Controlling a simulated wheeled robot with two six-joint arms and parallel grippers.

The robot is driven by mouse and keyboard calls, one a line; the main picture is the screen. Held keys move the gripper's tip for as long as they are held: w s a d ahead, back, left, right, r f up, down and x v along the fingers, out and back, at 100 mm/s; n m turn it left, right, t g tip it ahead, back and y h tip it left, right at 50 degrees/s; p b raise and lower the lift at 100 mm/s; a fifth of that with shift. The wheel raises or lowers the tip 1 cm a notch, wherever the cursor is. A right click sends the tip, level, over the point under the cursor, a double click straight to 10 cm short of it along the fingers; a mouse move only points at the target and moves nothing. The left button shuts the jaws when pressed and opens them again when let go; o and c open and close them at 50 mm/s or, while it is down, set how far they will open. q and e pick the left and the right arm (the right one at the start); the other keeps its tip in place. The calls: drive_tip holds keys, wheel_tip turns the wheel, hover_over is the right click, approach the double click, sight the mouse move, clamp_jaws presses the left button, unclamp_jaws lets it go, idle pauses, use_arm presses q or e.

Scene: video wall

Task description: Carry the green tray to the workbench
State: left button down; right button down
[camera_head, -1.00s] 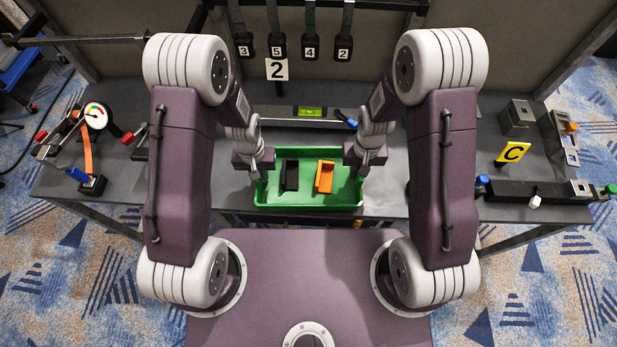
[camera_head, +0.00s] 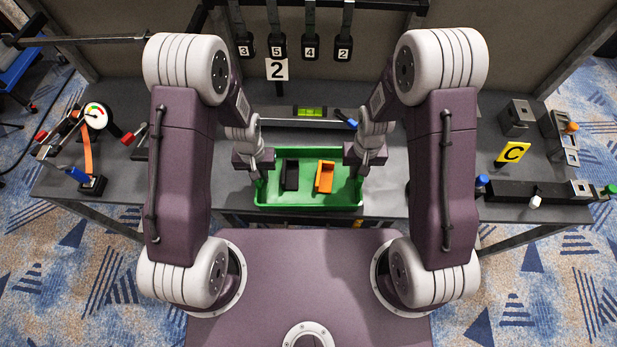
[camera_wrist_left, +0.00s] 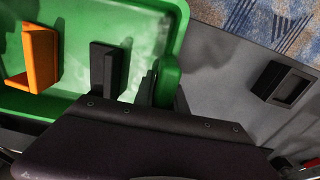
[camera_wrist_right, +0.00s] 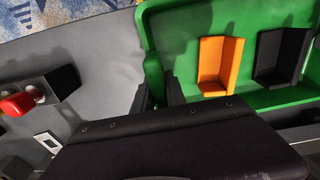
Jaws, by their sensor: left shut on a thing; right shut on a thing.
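The green tray (camera_head: 310,202) is between my two grippers at the front edge of the grey workbench (camera_head: 215,190). It looks level; whether it rests on the bench or hangs just above it I cannot tell. A black open-topped part (camera_head: 291,174) and an orange one (camera_head: 325,176) lie inside it. My left gripper (camera_head: 257,172) is shut on the tray's left side, and the left wrist view shows its fingers (camera_wrist_left: 158,85) at the green wall. My right gripper (camera_head: 358,172) is shut on the tray's right side, and its fingers (camera_wrist_right: 160,95) show in the right wrist view.
A gauge (camera_head: 97,115) with red and blue handles stands at the bench's left. A green level (camera_head: 310,112) lies behind the tray. Numbered tags hang above.

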idle(0.3)
